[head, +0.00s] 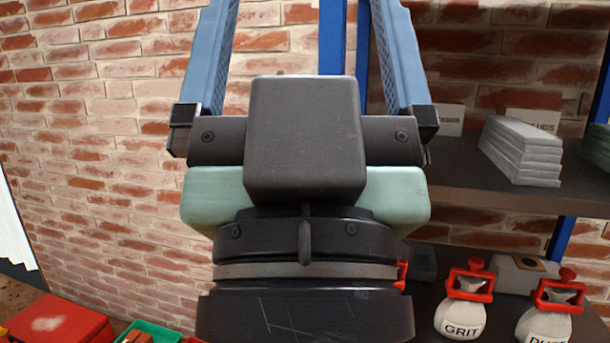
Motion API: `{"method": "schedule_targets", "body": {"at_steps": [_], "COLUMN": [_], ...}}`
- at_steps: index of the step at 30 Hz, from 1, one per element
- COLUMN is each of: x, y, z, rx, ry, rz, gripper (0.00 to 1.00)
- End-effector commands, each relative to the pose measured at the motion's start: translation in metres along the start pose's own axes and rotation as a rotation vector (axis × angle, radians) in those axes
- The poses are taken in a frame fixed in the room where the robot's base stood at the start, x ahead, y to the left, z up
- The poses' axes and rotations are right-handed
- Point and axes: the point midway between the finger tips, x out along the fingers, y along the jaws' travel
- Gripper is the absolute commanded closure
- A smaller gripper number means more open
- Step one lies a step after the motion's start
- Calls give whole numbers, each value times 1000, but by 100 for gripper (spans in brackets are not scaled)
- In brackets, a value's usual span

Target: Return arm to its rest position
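My gripper (304,30) fills the middle of the head view, raised and pointing up in front of a brick wall (110,150). Its two blue fingers stand well apart, and their tips are cut off by the top edge. Nothing shows held between the visible parts of the fingers. The dark wrist below it runs out of the bottom of the view. The rest of my arm is out of view.
A shelf rack with blue posts (332,40) stands on the right. Its upper shelf holds stacked pale slabs (521,152). Below are a GRIT bag (461,318) and another white bag (541,325), with red clamps. A red box (60,322) and green bin (150,327) are lower left.

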Motion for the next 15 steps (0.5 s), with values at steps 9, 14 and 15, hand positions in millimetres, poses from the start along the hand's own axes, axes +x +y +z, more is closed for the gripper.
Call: {"method": "schedule_targets", "body": {"at_steps": [9, 14, 15], "x": [84, 120, 128], "y": [0, 0, 0], "z": [-79, -112, -120], "rx": [0, 1, 1], "ry": [-2, -2, -2], "rz": [-1, -1, -1], "gripper": [5, 5, 5]}}
